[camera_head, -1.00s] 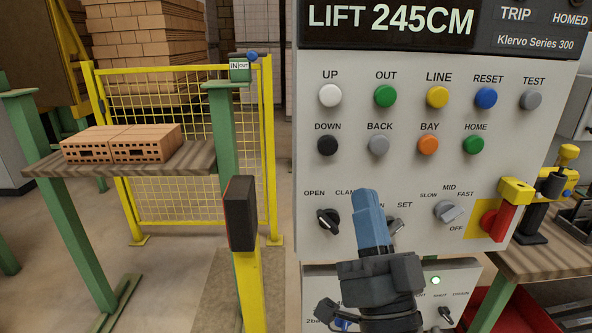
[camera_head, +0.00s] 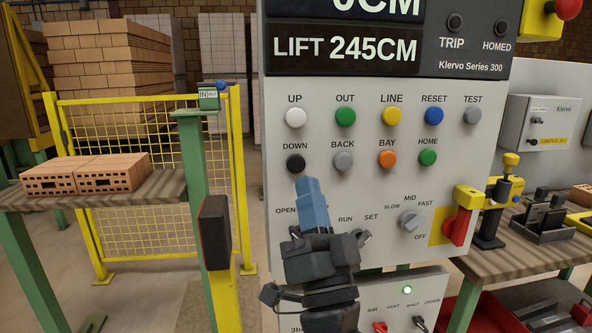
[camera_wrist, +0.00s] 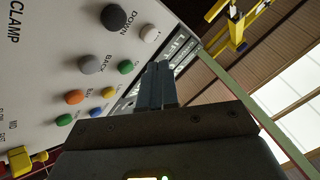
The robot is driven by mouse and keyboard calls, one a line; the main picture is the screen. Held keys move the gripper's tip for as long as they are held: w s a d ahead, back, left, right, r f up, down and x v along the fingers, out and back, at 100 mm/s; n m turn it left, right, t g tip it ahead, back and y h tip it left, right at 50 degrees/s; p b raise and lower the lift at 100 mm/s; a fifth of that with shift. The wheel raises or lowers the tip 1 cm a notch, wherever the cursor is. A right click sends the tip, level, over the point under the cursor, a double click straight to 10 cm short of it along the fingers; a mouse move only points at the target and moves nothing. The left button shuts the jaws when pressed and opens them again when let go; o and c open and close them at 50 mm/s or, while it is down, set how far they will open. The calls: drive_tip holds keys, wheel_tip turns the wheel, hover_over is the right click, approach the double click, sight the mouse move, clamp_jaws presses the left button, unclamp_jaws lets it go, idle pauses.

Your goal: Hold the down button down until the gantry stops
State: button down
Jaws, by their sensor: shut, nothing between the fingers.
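The black DOWN button (camera_head: 295,164) is on the grey control panel (camera_head: 385,185), below the white UP button (camera_head: 295,117). It also shows in the wrist view (camera_wrist: 116,18). My gripper (camera_head: 306,181) has its blue fingers shut and empty, with the tips just below the DOWN button in the head view. In the wrist view the fingers (camera_wrist: 157,68) appear apart from the button. I cannot tell how far the tips stand off the panel. The display reads LIFT 245CM (camera_head: 345,48).
Other buttons sit close by, such as BACK (camera_head: 343,160) and OUT (camera_head: 345,115). A red switch handle (camera_head: 461,226) is on the panel's right edge. A yellow post with a dark box (camera_head: 214,232) stands left of the panel. Bricks (camera_head: 85,174) lie on a wooden shelf further left.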

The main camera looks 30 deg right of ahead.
sight(296, 164)
drive_tip(key=w+d+b, duration=0.2)
drive_tip(key=w, duration=0.4)
drive_tip(key=shift+b, duration=0.35)
drive_tip(key=shift+w, duration=0.15)
idle(1.6)
drive_tip(key=shift+w+d, duration=0.15)
drive_tip(key=shift+w, duration=0.1)
